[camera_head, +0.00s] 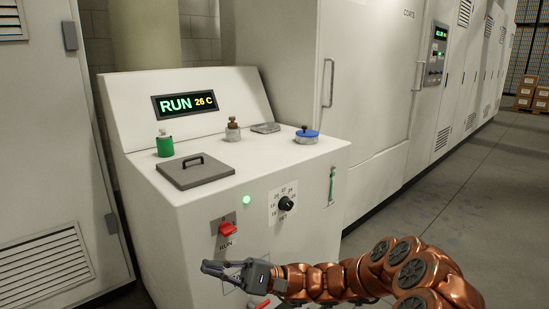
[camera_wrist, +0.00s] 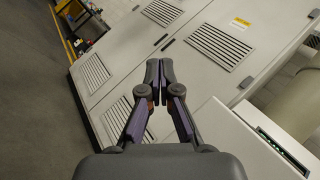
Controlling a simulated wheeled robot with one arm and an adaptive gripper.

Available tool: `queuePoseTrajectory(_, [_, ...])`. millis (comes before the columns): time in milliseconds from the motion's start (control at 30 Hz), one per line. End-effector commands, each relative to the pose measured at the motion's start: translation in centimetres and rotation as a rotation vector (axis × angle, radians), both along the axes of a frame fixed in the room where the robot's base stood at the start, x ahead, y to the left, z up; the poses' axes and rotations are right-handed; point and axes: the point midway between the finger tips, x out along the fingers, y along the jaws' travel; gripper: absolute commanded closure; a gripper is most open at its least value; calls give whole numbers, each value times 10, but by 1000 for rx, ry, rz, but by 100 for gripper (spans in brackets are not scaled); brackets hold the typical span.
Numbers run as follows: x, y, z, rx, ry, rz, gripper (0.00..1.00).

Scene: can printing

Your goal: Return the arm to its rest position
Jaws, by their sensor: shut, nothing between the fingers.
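My gripper (camera_head: 207,268) is shut and empty in front of the white console (camera_head: 165,225), low near its front face. My copper-coloured arm reaches in from the lower right of the head view. In the wrist view, the fingertips of my gripper (camera_wrist: 159,70) meet, with grey cabinet doors (camera_wrist: 130,55) behind them. The red switch (camera_head: 228,229), labelled RUN, sits on the console front just above and right of the fingers. Whether the fingers touch the console cannot be told.
Open floor (camera_head: 450,200) lies to the right.

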Motion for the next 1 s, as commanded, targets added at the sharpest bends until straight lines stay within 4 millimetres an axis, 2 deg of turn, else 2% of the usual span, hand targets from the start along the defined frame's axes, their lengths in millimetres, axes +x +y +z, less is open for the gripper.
queuePoseTrajectory(33, [-17, 2, 24, -26, -29, 41, 100])
queuePoseTrajectory(100, [-39, 4, 41, -66, -68, 91, 100])
queuePoseTrajectory(367, [-118, -2, 84, -255, -220, 255, 100])
queuePoseTrajectory(500, [-155, -12, 96, -380, -301, 322, 100])
queuePoseTrajectory(700, [-198, -37, 104, -575, -413, 391, 100])
queuePoseTrajectory(867, [-223, -64, 105, -749, -498, 423, 100])
queuePoseTrajectory(1000, [-239, -92, 105, -911, -564, 437, 100])
